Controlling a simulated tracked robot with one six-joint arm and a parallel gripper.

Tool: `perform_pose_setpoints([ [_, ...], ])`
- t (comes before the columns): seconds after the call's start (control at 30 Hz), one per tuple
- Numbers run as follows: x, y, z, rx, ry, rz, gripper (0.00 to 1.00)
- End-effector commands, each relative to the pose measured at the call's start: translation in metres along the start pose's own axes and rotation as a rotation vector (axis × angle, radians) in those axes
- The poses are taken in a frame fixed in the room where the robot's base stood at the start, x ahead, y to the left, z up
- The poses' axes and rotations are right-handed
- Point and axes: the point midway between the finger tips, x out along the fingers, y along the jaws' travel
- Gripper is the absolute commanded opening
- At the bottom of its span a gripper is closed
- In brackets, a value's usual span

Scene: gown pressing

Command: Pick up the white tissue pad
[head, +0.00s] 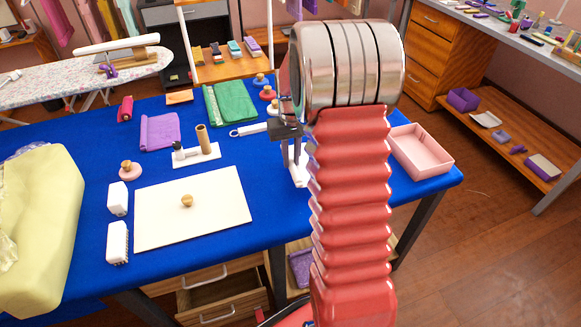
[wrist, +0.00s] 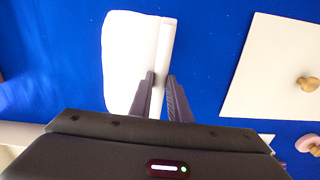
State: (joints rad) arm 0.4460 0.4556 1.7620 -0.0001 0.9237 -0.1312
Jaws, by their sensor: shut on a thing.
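The white tissue pad (wrist: 128,60) is a flat white piece with rounded corners and a narrow raised edge strip, seen over the blue cloth in the wrist view. My gripper (wrist: 162,92) is shut on this strip, with one dark finger on each side. The rest of the pad spreads to the left of the fingers. In the head view a white piece (head: 299,168) shows below my dark gripper (head: 287,140), mostly hidden behind my red arm. I cannot tell whether the pad touches the cloth.
A cream board (head: 192,212) with a wooden knob lies left of my gripper. Two white brushes or blocks (head: 117,242) stand beyond it. A pink tray (head: 421,152) sits at the table's right end. A green folded cloth (head: 230,103) lies behind. Bare blue cloth surrounds the pad.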

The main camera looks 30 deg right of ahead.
Motion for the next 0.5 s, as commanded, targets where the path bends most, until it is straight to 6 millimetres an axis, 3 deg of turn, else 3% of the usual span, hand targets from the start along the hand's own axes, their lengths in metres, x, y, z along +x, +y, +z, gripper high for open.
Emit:
perform_pose_setpoints([
  [0.2,-0.036,0.000,-0.001,0.000,0.003,0.000,0.00],
  [0.5,-0.048,0.000,0.000,0.000,0.000,0.000,0.00],
])
